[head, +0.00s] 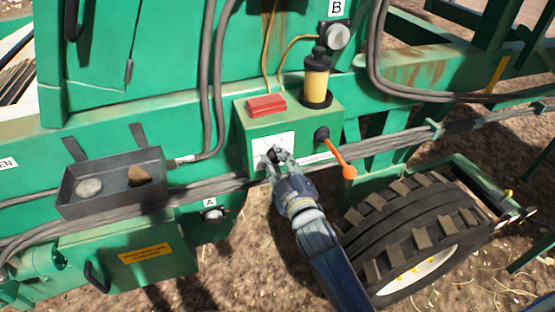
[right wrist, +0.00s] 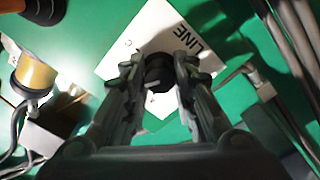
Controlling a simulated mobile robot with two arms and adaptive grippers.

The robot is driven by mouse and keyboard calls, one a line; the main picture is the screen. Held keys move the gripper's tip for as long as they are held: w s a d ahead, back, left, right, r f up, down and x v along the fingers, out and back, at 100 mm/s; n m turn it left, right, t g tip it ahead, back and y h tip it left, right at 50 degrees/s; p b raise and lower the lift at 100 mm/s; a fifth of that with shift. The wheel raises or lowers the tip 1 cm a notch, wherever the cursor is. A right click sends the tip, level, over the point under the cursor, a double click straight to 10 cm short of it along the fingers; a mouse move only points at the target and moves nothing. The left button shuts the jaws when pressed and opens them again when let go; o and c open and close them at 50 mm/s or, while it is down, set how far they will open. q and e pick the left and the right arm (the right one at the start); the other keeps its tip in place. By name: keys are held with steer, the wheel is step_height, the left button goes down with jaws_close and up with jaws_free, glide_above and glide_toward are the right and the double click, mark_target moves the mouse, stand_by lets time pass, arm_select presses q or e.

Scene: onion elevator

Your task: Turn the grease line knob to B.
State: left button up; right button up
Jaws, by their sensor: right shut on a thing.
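The grease line knob (right wrist: 158,74) is a small black round knob on a white label plate (right wrist: 120,48) marked "LINE". The plate (head: 285,138) is on the front of a green box (head: 302,128) in the head view. My right gripper (head: 274,157) is at the knob, which it partly hides in the head view. In the right wrist view the fingers of my right gripper (right wrist: 157,75) are shut on the knob from both sides. Which letter the knob points to cannot be told. My left gripper is not in view.
An orange-handled lever (head: 340,162) sticks out just right of my right gripper. A red block (head: 266,105) and a yellow grease cylinder (head: 316,80) are on top of the box. Hoses (head: 215,186) run below. A grey tray (head: 110,182) with stones is left; a tire (head: 415,235) is right.

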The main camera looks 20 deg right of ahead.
stand_by(0.3)
steer(key=o, duration=1.1)
steer(key=shift+c, duration=0.2)
steer(key=s, duration=1.2)
steer(key=shift+d, duration=0.25)
steer(key=shift+f, duration=0.1)
